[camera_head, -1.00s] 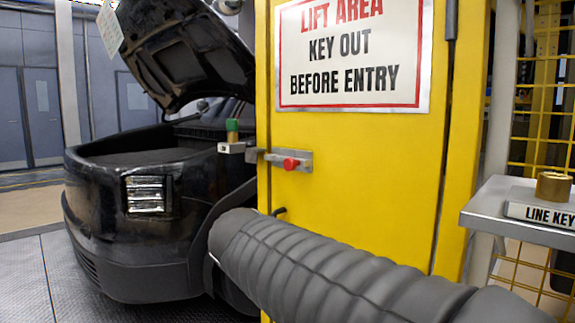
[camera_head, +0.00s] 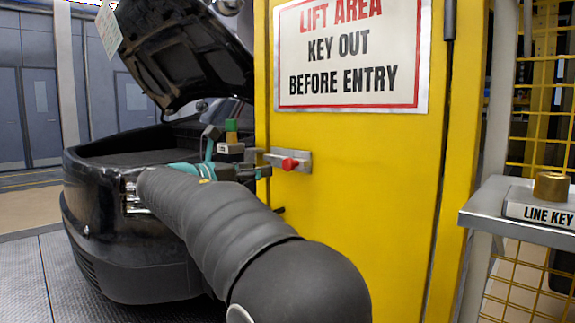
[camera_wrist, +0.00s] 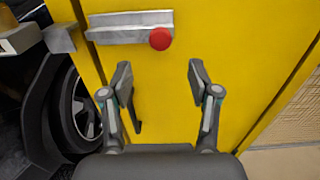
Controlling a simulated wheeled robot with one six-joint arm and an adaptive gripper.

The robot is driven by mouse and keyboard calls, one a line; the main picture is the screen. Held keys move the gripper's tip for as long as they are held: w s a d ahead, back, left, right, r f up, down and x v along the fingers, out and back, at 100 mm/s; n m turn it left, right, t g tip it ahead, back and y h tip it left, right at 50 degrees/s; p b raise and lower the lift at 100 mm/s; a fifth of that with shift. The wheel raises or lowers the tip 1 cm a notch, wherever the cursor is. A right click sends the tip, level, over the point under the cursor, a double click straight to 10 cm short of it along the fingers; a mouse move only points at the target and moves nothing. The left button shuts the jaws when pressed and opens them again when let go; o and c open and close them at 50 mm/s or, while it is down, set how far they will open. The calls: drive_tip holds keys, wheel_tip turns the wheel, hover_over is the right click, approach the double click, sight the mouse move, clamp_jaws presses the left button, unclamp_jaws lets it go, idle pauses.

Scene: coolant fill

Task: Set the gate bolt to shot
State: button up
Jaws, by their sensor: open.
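The gate bolt (camera_head: 300,160) is a grey metal slide with a red knob (camera_head: 289,164) on the yellow gate (camera_head: 350,200), below the sign. In the wrist view the bolt (camera_wrist: 118,22) lies across the top, and the red knob (camera_wrist: 160,39) is near its right end. A grey metal keeper (camera_wrist: 60,38) stands just left of the gate's edge, close to the bolt's left end. My gripper (camera_wrist: 161,76) is open and empty, its fingers spread below the knob, one on each side. In the head view my arm partly hides the gripper beside the bolt.
A black car (camera_head: 110,200) with its hood up stands left of the gate. A small box with a green block (camera_head: 231,126) is by the gate's left edge. A shelf (camera_head: 490,215) at right holds a brass cylinder (camera_head: 551,186) and a "LINE KEY" label (camera_head: 540,213).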

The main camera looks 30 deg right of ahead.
sight(286, 164)
drive_tip(key=x, duration=1.1)
drive_tip(key=shift+d+f, duration=0.1)
drive_tip(key=shift+d, duration=0.05)
clamp_jaws()
